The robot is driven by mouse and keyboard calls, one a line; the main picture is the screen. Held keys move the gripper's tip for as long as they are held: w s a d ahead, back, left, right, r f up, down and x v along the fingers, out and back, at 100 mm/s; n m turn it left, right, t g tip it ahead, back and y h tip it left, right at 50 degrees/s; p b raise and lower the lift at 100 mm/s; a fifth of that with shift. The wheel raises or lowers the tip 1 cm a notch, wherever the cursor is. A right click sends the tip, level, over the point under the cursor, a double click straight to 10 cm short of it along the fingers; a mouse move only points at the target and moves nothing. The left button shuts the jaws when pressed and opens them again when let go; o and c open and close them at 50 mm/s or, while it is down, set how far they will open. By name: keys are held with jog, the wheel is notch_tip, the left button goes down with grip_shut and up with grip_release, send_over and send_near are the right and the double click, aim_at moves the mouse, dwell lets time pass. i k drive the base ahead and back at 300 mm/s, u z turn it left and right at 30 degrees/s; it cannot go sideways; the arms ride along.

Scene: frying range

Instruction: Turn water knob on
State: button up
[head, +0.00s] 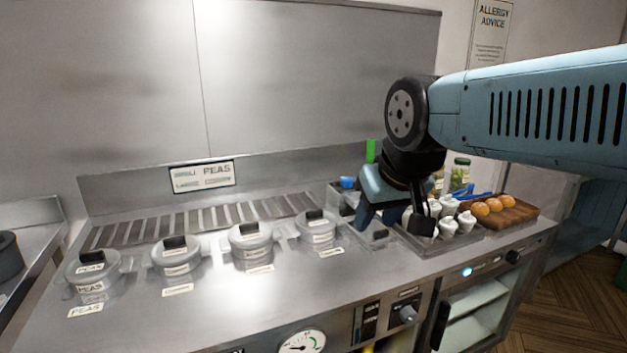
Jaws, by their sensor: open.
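A light grey knob (408,313) sits on the front panel of the counter, below a small label and right of a round gauge (301,342). A black knob (512,257) sits on the panel further right, near a blue light. The labels are too small to read, so I cannot tell which one is the water knob. My gripper (391,219) points down over the back right of the counter, near a tray of white bottles. It is open and well above and behind the grey knob, apart from both knobs. No held object shows between its fingers.
Several lidded grey pots (250,237) stand in a row on the counter. White bottles (447,214) fill a tray beside my gripper. Buns lie on a wooden board (520,212), with a jar (460,173) behind. The counter's front strip is clear.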

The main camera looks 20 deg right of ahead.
aim_at(346, 182)
jog(key=z, duration=0.55)
jog(key=i, duration=0.1)
jog(key=u, duration=2.45)
jog(key=k, duration=1.1)
jog(key=z, duration=1.65)
jog(key=i, duration=1)
jog(key=z, duration=0.05)
